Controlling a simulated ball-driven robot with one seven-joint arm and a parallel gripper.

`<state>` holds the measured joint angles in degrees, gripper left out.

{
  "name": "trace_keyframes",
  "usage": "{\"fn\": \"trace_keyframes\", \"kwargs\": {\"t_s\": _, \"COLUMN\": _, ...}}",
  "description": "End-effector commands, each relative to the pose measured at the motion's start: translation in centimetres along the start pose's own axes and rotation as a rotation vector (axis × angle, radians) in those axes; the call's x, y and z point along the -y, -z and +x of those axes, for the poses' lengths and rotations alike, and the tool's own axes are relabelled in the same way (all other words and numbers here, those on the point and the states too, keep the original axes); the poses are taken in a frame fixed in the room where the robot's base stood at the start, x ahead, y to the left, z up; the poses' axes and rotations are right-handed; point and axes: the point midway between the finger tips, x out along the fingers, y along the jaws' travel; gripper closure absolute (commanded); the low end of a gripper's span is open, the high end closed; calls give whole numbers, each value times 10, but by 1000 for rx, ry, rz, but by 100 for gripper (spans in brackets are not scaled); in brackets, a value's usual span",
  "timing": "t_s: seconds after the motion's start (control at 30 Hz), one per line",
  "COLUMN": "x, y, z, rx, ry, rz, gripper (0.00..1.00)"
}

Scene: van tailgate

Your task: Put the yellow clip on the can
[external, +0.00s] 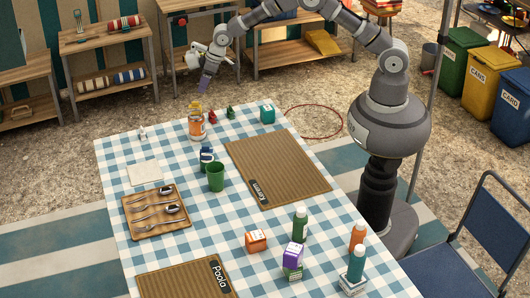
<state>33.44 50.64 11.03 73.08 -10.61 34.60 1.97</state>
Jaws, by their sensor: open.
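An orange can-like container (196,129) with a pale label stands at the far left part of the checked table. A small yellow shape (195,108) shows at its top; I cannot tell whether it is the yellow clip or part of the container, nor whether it rests on it or stands behind. A small red piece (212,117) and a small green piece (231,112) sit to its right and may be clips. My gripper (204,88) is open, pointing down above and slightly right of the container, apart from it. The gap between its fingers is too small to see.
A cutlery tray (130,208) is at left, a brown placemat (255,150) at centre right. Bottles and boxes crowd the near right. Shelves (105,40) stand behind.

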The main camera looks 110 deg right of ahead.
Motion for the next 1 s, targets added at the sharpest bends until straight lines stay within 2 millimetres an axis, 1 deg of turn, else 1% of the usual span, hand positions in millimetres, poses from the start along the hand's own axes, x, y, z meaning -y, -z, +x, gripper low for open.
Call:
{"fn": "trace_keyframes", "kwargs": {"t_s": 0.03, "x": 0, "y": 1, "z": -14, "rx": -1, "ry": 0, "rz": 0, "gripper": 53}}
{"fn": "trace_keyframes", "kwargs": {"t_s": 0.1, "x": 0, "y": 1, "z": -25, "rx": 0, "ry": 0, "rz": 0, "gripper": 53}}
{"fn": "trace_keyframes", "kwargs": {"t_s": 0.2, "x": 0, "y": 0, "z": -37, "rx": 1, "ry": 0, "rz": 0, "gripper": 53}}
{"fn": "trace_keyframes", "kwargs": {"t_s": 0.3, "x": 0, "y": 0, "z": -43, "rx": 1, "ry": 0, "rz": 0, "gripper": 53}}
{"fn": "trace_keyframes", "kwargs": {"t_s": 0.5, "x": 0, "y": -1, "z": -43, "rx": 1, "ry": 0, "rz": 0, "gripper": 53}}
{"fn": "trace_keyframes", "kwargs": {"t_s": 0.57, "x": 2, "y": 2, "z": -47, "rx": -5, "ry": 0, "rz": -3, "gripper": 53}}
{"fn": "trace_keyframes", "kwargs": {"t_s": 0.63, "x": 10, "y": 10, "z": -63, "rx": -31, "ry": 0, "rz": -16, "gripper": 53}}
{"fn": "trace_keyframes", "kwargs": {"t_s": 0.67, "x": 16, "y": 17, "z": -76, "rx": -50, "ry": -1, "rz": -26, "gripper": 53}}
{"fn": "trace_keyframes", "kwargs": {"t_s": 0.73, "x": 39, "y": 35, "z": -119, "rx": -115, "ry": 1, "rz": -57, "gripper": 53}}
{"fn": "trace_keyframes", "kwargs": {"t_s": 0.77, "x": 52, "y": 44, "z": -144, "rx": -152, "ry": 3, "rz": -74, "gripper": 53}}
{"fn": "trace_keyframes", "kwargs": {"t_s": 0.8, "x": 71, "y": 55, "z": -183, "rx": -208, "ry": 9, "rz": -98, "gripper": 53}}
{"fn": "trace_keyframes", "kwargs": {"t_s": 0.87, "x": 102, "y": 66, "z": -247, "rx": -300, "ry": 23, "rz": -135, "gripper": 53}}
{"fn": "trace_keyframes", "kwargs": {"t_s": 0.9, "x": 122, "y": 69, "z": -292, "rx": -364, "ry": 37, "rz": -158, "gripper": 53}}
{"fn": "trace_keyframes", "kwargs": {"t_s": 0.97, "x": 150, "y": 67, "z": -360, "rx": -460, "ry": 62, "rz": -188, "gripper": 53}}
{"fn": "trace_keyframes", "kwargs": {"t_s": 1.0, "x": 166, "y": 62, "z": -406, "rx": -525, "ry": 85, "rz": -205, "gripper": 53}}
